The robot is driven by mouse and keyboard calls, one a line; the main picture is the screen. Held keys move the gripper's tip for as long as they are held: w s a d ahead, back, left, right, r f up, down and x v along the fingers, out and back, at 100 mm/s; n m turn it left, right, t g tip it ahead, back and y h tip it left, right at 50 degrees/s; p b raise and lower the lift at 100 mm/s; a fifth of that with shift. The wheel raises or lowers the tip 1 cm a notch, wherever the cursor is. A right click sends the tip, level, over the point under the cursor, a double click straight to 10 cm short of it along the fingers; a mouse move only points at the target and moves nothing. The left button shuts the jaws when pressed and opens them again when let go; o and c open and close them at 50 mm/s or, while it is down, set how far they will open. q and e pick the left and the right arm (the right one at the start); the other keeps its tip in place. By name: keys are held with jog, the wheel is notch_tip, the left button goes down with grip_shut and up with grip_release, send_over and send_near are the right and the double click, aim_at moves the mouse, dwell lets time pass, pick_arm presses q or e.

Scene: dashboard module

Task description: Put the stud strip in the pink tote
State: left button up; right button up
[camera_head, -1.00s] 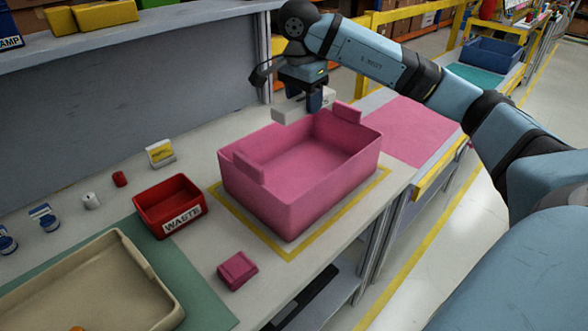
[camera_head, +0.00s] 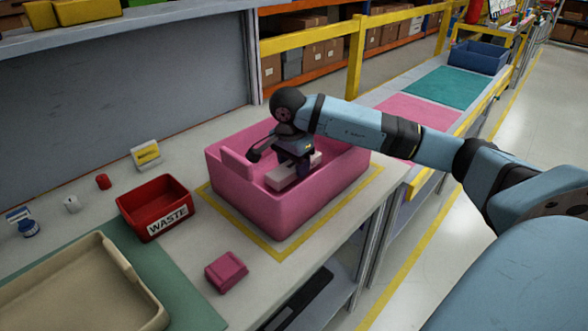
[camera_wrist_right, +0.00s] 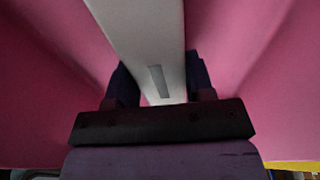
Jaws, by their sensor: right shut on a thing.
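The pink tote (camera_head: 283,218) stands on the bench inside a yellow outline. The stud strip (camera_head: 283,177), a pale grey-white bar, is inside the tote's opening. My right gripper (camera_head: 302,172) is shut on it, with the hand pointing down between the tote walls. In the right wrist view the strip (camera_wrist_right: 150,40) runs away between the two dark fingers (camera_wrist_right: 160,92), with pink walls on both sides. I cannot tell whether the strip touches the tote floor. My left gripper is not in view.
A red waste bin (camera_head: 150,212) stands left of the tote, and a small pink box (camera_head: 226,271) lies in front of it. A beige tray (camera_head: 85,290) is on a green mat at lower left. A yellow rail (camera_head: 310,42) runs behind.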

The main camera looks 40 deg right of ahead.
aim_at(290, 166)
jog(key=shift+f, duration=0.55)
jog(key=shift+f, duration=0.15)
jog(key=o, duration=1)
jog(key=shift+c, duration=0.2)
notch_tip(290, 166, up, 12)
jog(key=a+p, duration=0.1)
jog(key=p, duration=0.1)
jog(key=shift+a, duration=0.2)
